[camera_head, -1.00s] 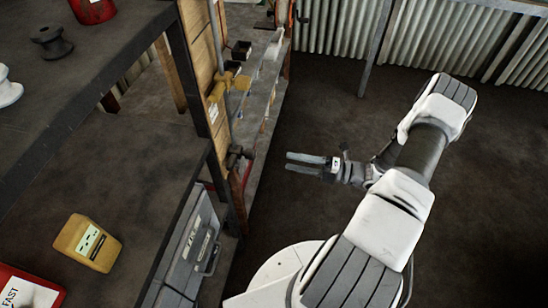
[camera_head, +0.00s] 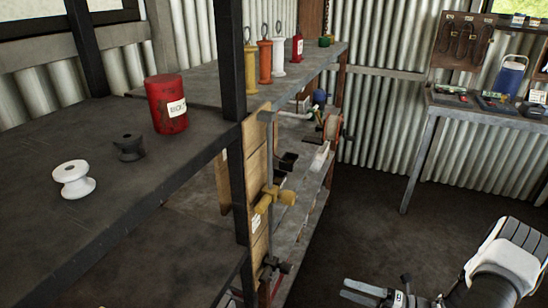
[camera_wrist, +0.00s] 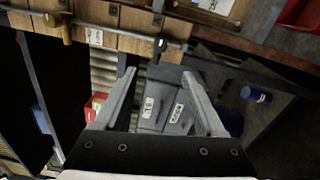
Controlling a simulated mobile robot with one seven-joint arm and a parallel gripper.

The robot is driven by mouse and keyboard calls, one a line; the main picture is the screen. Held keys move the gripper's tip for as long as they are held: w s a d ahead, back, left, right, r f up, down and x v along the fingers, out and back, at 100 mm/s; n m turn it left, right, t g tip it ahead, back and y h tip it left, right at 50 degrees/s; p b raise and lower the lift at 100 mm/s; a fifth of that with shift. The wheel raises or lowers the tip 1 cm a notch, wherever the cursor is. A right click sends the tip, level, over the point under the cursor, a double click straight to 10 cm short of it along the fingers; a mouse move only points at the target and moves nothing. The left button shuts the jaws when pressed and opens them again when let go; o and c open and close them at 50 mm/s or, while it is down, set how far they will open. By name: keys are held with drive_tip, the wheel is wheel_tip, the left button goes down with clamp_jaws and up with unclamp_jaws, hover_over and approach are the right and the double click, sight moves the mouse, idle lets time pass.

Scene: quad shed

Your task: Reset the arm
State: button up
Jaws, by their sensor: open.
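My gripper (camera_head: 366,293) shows at the bottom right of the head view, with my white and grey arm beside it. In the wrist view my gripper (camera_wrist: 158,95) has its two fingers spread apart with nothing between them. Beyond the fingers, a grey case (camera_wrist: 165,115) with pale labels lies farther off, apart from them. Most of my arm is cut off by the lower edge of the head view.
A dark shelf (camera_head: 60,225) on the left holds a white spool (camera_head: 74,181), a black spool (camera_head: 129,147) and a red can (camera_head: 168,104). A yellow valve (camera_head: 272,199) is on the wooden panel. A workbench (camera_head: 445,101) stands at the back right. The floor (camera_head: 375,190) between is clear.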

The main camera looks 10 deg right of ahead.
drive_tip(key=s+a+r+n+g+h+p, duration=0.1)
drive_tip(key=a+r+n+g+h, duration=0.35)
drive_tip(key=r+n, duration=0.7)
drive_tip(key=a+r+n+g+h+p, duration=0.1)
drive_tip(key=a+r+n+g+h, duration=0.2)
drive_tip(key=a+r+n+g, duration=0.6)
drive_tip(key=s+a+r+n+t+h+p, duration=0.1)
drive_tip(key=s+r+n+t+h, duration=0.3)
drive_tip(key=r+n, duration=0.5)
drive_tip(key=s+a+r+n+t+h+p, duration=0.1)
drive_tip(key=s+r+n+t+h, duration=0.2)
drive_tip(key=r+n, duration=0.7)
drive_tip(key=shift+s+a+n+t+h+p, duration=0.4)
drive_tip(key=shift+s+n+t, duration=0.45)
drive_tip(key=shift+s, duration=1.3)
